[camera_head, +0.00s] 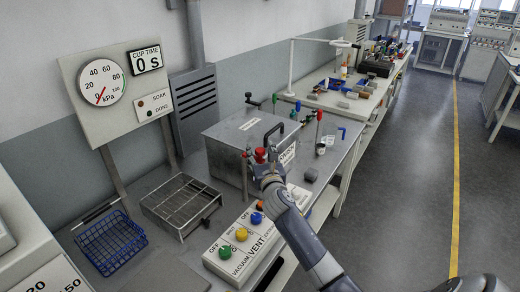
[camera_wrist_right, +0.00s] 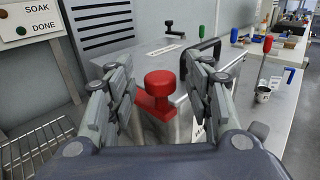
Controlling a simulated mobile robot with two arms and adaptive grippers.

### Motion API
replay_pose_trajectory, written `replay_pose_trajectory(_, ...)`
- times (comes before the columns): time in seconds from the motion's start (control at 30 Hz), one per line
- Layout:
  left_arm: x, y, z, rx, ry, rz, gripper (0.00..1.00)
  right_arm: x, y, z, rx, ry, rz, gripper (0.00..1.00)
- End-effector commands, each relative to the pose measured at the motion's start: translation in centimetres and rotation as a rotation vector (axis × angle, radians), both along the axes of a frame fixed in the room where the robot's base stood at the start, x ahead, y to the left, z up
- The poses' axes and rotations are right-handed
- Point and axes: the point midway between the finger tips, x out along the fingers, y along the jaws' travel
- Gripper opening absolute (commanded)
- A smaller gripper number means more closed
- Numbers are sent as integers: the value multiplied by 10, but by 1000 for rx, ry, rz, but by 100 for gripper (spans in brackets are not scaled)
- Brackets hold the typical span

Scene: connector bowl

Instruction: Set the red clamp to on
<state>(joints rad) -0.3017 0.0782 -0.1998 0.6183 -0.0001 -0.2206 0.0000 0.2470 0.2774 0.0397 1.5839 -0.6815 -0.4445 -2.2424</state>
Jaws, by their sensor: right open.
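The red clamp (camera_wrist_right: 160,85) has a round red knob and a red arm, on the front of a grey metal box (camera_head: 232,135). In the head view the red clamp (camera_head: 260,155) is partly hidden by my right gripper (camera_head: 265,172). In the right wrist view my right gripper (camera_wrist_right: 163,90) is open, with its fingers on either side of the knob and visible gaps between. Nothing is held. A label near the clamp is only partly readable. My left gripper is out of view.
A control panel (camera_head: 218,266) with green, yellow and blue knobs stands in front of the box. A wire tray (camera_head: 160,208) and a blue basket (camera_head: 100,262) lie to the left. A black handle (camera_head: 274,130) rises from the box lid. A gauge board (camera_head: 112,125) stands behind.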

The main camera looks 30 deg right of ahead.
Motion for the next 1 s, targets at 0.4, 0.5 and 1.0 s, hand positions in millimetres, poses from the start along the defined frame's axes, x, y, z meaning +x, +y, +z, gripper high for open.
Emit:
replay_pose_trajectory(0.4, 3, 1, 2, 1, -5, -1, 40, 14, -6, -1, 2, 0, 0, 47)
replay_pose_trajectory(0.5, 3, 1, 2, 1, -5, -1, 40, 14, -6, 0, 2, 0, 0, 47)
replay_pose_trajectory(1.0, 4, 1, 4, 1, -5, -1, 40, 14, -6, 0, 0, 0, 10, 0)
